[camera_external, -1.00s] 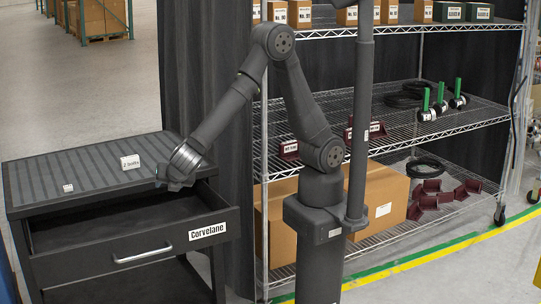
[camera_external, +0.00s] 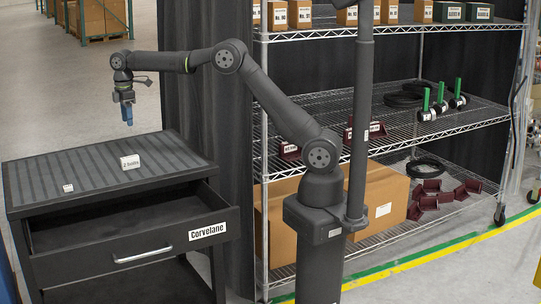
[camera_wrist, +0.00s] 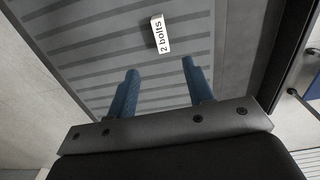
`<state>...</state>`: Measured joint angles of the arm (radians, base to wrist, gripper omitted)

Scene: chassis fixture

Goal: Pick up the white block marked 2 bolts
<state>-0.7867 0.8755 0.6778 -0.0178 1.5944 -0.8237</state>
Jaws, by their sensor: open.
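The white block marked 2 bolts (camera_external: 130,162) stands on the ribbed top of the dark cabinet (camera_external: 100,172). In the wrist view the block (camera_wrist: 160,34) lies ahead of my fingertips, its label readable. My gripper (camera_external: 127,115) hangs pointing down, well above the cabinet top and near its back edge. In the wrist view my gripper (camera_wrist: 158,68) shows two blue fingers apart with nothing between them. The block is apart from both fingers.
A smaller white block (camera_external: 68,188) sits on the cabinet top at the left. The cabinet's drawer (camera_external: 130,235), labelled Corvelane, is pulled open. A wire shelf (camera_external: 440,125) with boxes and parts stands at the right. Much of the cabinet top is clear.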

